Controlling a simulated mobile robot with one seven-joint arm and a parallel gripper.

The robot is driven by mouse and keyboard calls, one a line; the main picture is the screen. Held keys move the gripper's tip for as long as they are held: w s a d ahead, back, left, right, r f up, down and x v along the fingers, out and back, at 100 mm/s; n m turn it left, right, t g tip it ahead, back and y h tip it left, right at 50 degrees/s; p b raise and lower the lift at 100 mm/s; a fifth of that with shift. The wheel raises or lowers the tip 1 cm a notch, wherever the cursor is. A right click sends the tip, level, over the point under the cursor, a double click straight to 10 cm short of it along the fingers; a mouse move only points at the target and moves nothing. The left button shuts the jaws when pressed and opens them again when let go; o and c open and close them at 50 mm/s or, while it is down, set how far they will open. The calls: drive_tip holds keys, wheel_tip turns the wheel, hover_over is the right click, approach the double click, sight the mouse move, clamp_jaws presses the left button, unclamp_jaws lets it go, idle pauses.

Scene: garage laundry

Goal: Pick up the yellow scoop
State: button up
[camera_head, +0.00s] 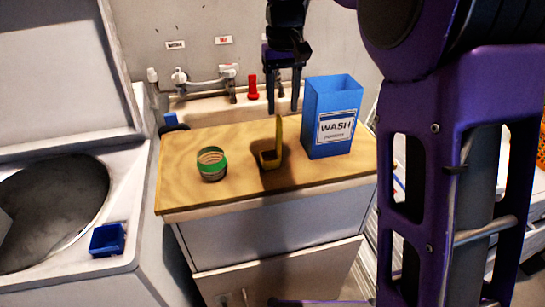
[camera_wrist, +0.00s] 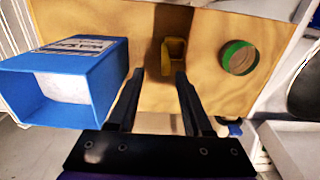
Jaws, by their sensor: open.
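The yellow scoop (camera_head: 271,157) stands on the wooden counter top (camera_head: 230,142), with its handle pointing up, between a green-rimmed round container and the blue WASH box. In the wrist view the scoop (camera_wrist: 174,56) lies ahead of the fingers, roughly between their lines. My gripper (camera_head: 284,108) is above the counter's back part, higher than the scoop and apart from it. In the wrist view my gripper (camera_wrist: 179,72) has its two fingers spread with nothing between them.
The blue WASH box (camera_head: 331,118) stands open-topped close to the right of the scoop; it also shows in the wrist view (camera_wrist: 104,75). The green-rimmed container (camera_head: 211,163) is to the left. A small blue box (camera_head: 107,240) sits on the washer (camera_head: 60,262). Taps and a red object (camera_head: 252,88) are behind.

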sight(278, 154)
drive_tip(key=shift+s+a+f+b, duration=0.2)
drive_tip(key=shift+f+b, duration=0.3)
drive_tip(key=shift+f, duration=1.8)
drive_tip(key=shift+s+a+f+b, duration=0.15)
drive_tip(key=shift+f+b, duration=0.35)
drive_tip(key=shift+f, duration=1.8)
drive_tip(key=shift+w, duration=0.1)
clamp_jaws()
